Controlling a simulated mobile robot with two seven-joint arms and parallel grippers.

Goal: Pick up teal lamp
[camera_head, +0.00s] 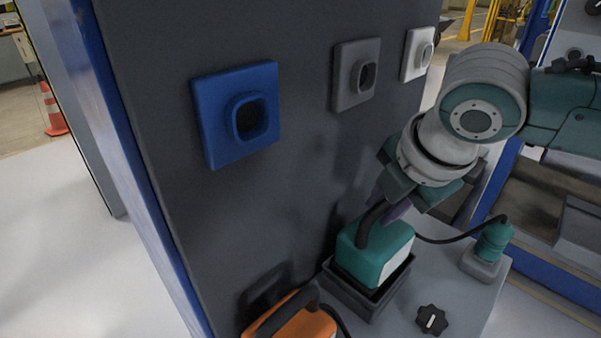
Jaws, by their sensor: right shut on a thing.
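The teal lamp (374,249) is a box-shaped lamp with a pale front face and a dark arched handle on top. It sits in a dark square tray (362,300) on the grey shelf. My right gripper (382,213) comes down from the upper right and is shut on the lamp's dark handle. The fingers partly hide the handle. A black cable runs from near the lamp to a teal plug (493,241) in a grey base at the right. My left gripper is not in view.
An orange lamp (296,321) with a dark handle stands at the bottom edge. A black knob (432,319) is at the shelf's front. The dark upright panel (290,190) carries blue (215,119), grey (343,78) and white (410,53) square sockets.

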